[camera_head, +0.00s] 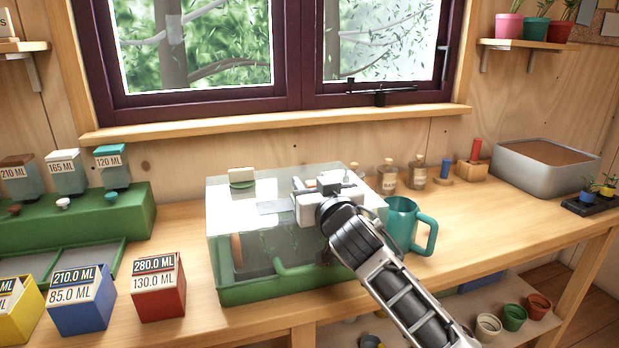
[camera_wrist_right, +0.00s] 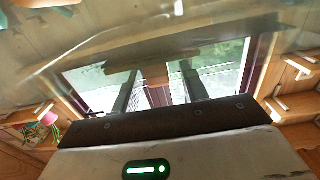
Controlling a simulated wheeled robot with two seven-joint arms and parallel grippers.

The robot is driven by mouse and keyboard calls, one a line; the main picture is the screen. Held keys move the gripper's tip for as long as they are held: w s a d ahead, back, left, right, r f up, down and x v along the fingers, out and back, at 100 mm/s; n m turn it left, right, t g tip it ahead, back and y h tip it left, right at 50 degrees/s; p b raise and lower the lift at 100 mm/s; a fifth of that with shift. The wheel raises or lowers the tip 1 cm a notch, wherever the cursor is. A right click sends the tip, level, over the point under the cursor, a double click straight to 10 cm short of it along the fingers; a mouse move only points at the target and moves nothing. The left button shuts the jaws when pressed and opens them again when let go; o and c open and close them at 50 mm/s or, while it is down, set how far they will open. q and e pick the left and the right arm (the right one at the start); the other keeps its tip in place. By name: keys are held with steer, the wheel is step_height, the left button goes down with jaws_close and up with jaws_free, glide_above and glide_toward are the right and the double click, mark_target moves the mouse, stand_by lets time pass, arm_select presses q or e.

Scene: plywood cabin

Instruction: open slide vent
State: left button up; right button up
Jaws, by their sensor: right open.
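A clear glass tank (camera_head: 235,250) with a green base stands on the workbench. Its glass top carries a small cream tab with a green foot (camera_head: 241,178) at the back left, and a pale grey rectangular panel (camera_head: 274,207) near the middle. I cannot tell for sure which of these is the slide vent. My right gripper (camera_head: 303,187) is over the right part of the top, right of the tab and panel. In the right wrist view its two dark fingers (camera_wrist_right: 158,90) are apart, with nothing seen held between them. Contact with the top is unclear. My left gripper is out of view.
A teal mug (camera_head: 403,225) stands close to the tank's right side, beside my right arm. Several small bottles (camera_head: 388,176) stand behind it. Red (camera_head: 158,290), blue (camera_head: 82,300) and yellow boxes stand at the front left. A grey soil tub (camera_head: 545,165) is at the right.

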steer(key=shift+x, duration=1.3)
